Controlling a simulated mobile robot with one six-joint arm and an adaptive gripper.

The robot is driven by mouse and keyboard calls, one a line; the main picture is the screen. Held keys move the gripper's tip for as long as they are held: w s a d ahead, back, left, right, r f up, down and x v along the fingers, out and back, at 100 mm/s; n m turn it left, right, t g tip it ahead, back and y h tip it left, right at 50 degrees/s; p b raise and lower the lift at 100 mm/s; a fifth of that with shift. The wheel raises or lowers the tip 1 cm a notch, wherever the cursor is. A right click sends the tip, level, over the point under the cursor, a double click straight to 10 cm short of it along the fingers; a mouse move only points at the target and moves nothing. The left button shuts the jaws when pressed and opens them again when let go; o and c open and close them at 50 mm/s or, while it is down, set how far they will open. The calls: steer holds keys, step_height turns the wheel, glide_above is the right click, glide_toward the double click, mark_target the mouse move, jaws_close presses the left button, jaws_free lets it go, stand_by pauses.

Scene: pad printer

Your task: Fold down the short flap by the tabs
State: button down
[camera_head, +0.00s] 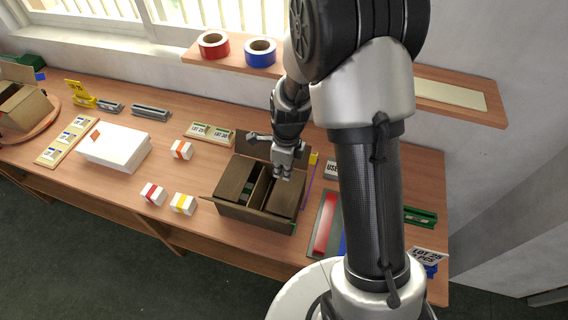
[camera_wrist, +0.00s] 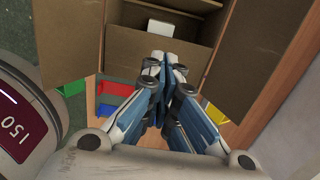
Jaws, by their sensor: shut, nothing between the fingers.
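An open brown cardboard box (camera_head: 256,214) stands on the table in the head view. Its interior shows two brown sections with a gap between them. My gripper (camera_head: 283,173) is shut and empty, over the right rear part of the box. In the wrist view the closed fingertips (camera_wrist: 167,62) are in front of the box's open inside, between a left flap (camera_wrist: 70,38) and a right flap (camera_wrist: 262,45) that stand spread. A small white item (camera_wrist: 158,30) lies inside. The fingers hide part of the near edge, and I cannot tell the short flap's tabs or whether I touch it.
Small cartons (camera_head: 183,204) and a white stack (camera_head: 115,147) lie left of the box. A red and blue tray area (camera_head: 325,225) is close on its right. Tape rolls (camera_head: 260,53) sit on the shelf behind.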

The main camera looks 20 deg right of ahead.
mark_target(281, 189)
step_height(281, 189, down, 7)
steer(key=shift+w+a+r+b, duration=0.1)
steer(key=shift+w+a+b, duration=0.05)
steer(key=shift+b, duration=0.55)
steer(key=shift+a+f, duration=0.15)
steer(key=shift+f, duration=0.6)
steer(key=shift+s, duration=0.2)
